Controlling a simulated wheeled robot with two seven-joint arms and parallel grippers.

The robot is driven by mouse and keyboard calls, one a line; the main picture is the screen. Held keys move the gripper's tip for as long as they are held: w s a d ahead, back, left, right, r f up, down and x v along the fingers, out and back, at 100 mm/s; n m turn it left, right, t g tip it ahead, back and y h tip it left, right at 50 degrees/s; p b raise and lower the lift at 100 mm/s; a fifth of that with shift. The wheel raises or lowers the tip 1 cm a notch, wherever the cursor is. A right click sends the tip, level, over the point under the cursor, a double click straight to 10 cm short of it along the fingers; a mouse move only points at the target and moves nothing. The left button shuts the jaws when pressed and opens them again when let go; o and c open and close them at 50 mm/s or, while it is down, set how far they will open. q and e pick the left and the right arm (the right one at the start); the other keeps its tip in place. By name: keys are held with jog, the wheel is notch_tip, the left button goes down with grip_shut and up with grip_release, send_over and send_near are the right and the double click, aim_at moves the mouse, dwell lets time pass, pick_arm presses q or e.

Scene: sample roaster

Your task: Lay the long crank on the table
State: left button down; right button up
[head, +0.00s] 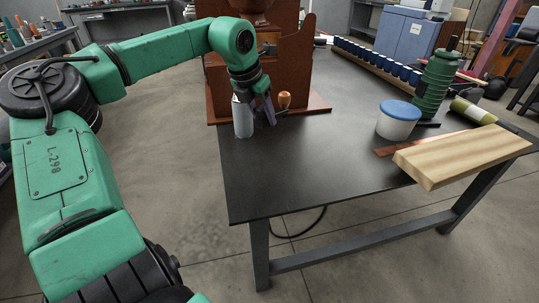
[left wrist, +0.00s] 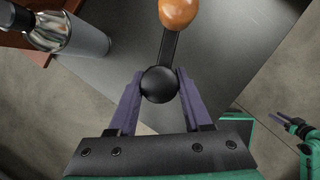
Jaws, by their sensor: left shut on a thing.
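The long crank (left wrist: 168,50) is a dark flat bar with an orange wooden knob at one end and a black ball at the other. My left gripper (left wrist: 160,90) is shut on the black ball, one purple finger on each side. In the head view, my left gripper (head: 270,112) is at the table's left part, in front of the brown wooden roaster (head: 225,90), and the orange knob shows just right of it. The dark table (head: 300,170) lies under the crank; the gap is hard to judge. My right gripper (left wrist: 287,120) shows small in the left wrist view; its opening is unclear.
A silver canister (head: 243,118) stands close left of the left gripper; it also shows in the left wrist view (left wrist: 75,35). A blue-lidded tub (head: 397,122), a green ribbed bottle (head: 433,85) and a wooden board (head: 460,157) occupy the right side. The table's middle front is clear.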

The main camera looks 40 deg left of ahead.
aim_at(268, 160)
pick_arm(q)
jog(key=f+b, duration=0.2)
jog(key=f, duration=1.1)
jog(key=shift+w, duration=0.2)
pick_arm(e)
notch_tip(268, 160, up, 6)
jog(key=shift+s+a+r, duration=0.2)
jog(key=shift+a+r, duration=0.05)
pick_arm(q)
jog(key=shift+c, duration=1.7)
grip_release()
jog(key=shift+f, duration=0.1)
pick_arm(e)
jog(key=shift+a, duration=0.1)
